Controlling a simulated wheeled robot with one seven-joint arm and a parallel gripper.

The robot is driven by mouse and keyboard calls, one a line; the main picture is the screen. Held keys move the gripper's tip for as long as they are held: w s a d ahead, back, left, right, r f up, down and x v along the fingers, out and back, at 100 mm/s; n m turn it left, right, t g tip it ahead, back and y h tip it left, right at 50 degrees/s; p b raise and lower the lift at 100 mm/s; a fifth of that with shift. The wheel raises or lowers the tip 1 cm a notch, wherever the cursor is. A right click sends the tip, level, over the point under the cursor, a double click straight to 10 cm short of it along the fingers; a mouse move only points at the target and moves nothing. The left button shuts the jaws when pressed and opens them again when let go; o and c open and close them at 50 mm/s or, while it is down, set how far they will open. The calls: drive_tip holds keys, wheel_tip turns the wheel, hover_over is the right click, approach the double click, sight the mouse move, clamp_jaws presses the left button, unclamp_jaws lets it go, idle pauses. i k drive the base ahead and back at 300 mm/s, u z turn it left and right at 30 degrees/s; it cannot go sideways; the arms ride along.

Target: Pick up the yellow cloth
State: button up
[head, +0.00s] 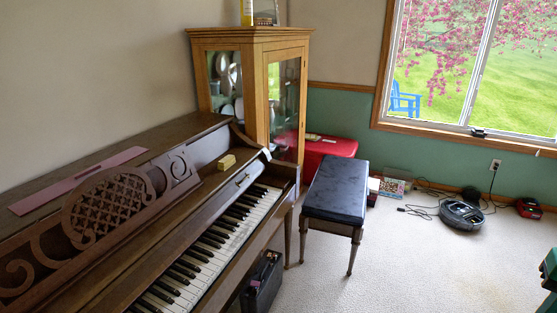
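A small yellow item (227,162), which looks like a folded cloth, lies on the piano's ledge above the keys, toward the far end. It is small in the head view and its weave cannot be made out. It sits on the wood of the upright piano (262,215), apart from the carved music stand (112,207) to its left. My gripper is not in view.
A black-topped bench (337,190) stands right of the piano, with a red chest (325,151) behind it. A glass cabinet (256,36) stands in the corner. A robot vacuum (461,216) and cables lie by the wall. Carpet (420,275) is clear at front right.

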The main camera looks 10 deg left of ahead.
sight(227, 162)
drive_tip(key=z, duration=0.85)
drive_tip(key=i, duration=2.3)
drive_tip(key=u, duration=3.05)
drive_tip(key=i, duration=0.6)
drive_tip(key=u, duration=0.25)
